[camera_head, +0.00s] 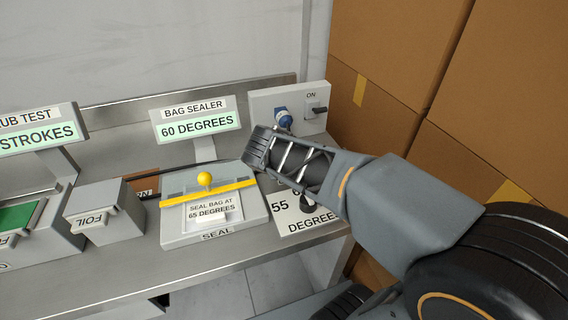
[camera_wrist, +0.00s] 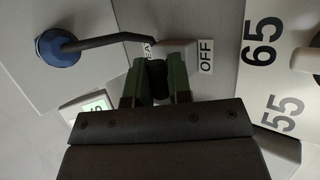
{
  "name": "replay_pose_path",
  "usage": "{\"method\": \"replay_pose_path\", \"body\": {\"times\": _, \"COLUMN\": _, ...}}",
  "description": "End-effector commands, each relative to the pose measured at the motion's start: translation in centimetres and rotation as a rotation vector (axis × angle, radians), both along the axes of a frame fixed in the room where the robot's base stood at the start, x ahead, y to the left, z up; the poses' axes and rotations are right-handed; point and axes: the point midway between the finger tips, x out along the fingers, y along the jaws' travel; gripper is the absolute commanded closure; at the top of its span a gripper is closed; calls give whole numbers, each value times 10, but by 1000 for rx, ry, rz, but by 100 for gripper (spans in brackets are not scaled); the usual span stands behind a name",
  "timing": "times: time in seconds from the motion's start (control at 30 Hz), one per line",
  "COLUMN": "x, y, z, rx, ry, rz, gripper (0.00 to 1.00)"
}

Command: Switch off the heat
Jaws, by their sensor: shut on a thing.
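The bag sealer (camera_head: 225,222) stands on the bench with a yellow bar; its display (camera_head: 199,127) reads 60 DEGREES. My gripper (camera_head: 257,150) reaches in from the right, over the bench right of the sealer. In the wrist view its green fingers (camera_wrist: 157,82) are shut on a small dark piece (camera_wrist: 158,72). This is beside an OFF label (camera_wrist: 206,56) and a partly covered label (camera_wrist: 146,52) showing "EA". In the head view my gripper hides this spot. I cannot tell the piece's exact shape or setting.
The degrees plate (camera_head: 322,222) with a dark knob (camera_head: 306,203) lies close by. Cardboard boxes (camera_head: 390,60) wall off the right. A FOIL box (camera_head: 105,215) stands left.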

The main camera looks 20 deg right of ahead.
Motion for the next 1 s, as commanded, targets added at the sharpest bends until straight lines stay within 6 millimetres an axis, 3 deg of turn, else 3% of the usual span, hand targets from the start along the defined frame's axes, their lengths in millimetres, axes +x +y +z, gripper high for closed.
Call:
{"method": "replay_pose_path", "body": {"times": 0.37, "x": 2, "y": 1, "z": 4, "rx": 1, "ry": -14, "rz": 3, "gripper": 100}}
{"method": "replay_pose_path", "body": {"times": 0.4, "x": 2, "y": 1, "z": 4, "rx": 1, "ry": -14, "rz": 3, "gripper": 80}}
{"method": "replay_pose_path", "body": {"times": 0.6, "x": 1, "y": 0, "z": 2, "rx": 1, "ry": -9, "rz": 2, "gripper": 60}}
{"method": "replay_pose_path", "body": {"times": 1.0, "x": -5, "y": 5, "z": 10, "rx": 0, "ry": -8, "rz": 3, "gripper": 58}}
